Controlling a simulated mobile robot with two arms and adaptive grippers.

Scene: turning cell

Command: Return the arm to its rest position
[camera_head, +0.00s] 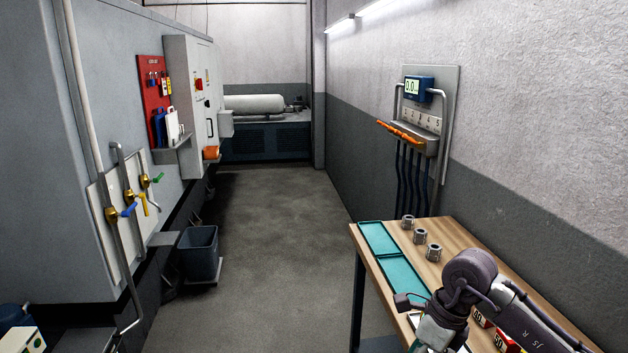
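My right arm comes in from the lower right and reaches over the wooden table (460,240). The end of this arm, with my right gripper (408,301), is over the front part of the table, near the teal tray. Its fingers are small and partly hidden, so I cannot tell whether they are open or shut. I see nothing clearly held in it. My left gripper and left arm are not in view.
A teal tray (398,280) and three metal parts (420,236) lie on the table. Red boxes (506,342) stand by my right arm. A gauge panel (440,84) hangs on the right wall. A grey bin (199,257) stands left; the floor aisle is clear.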

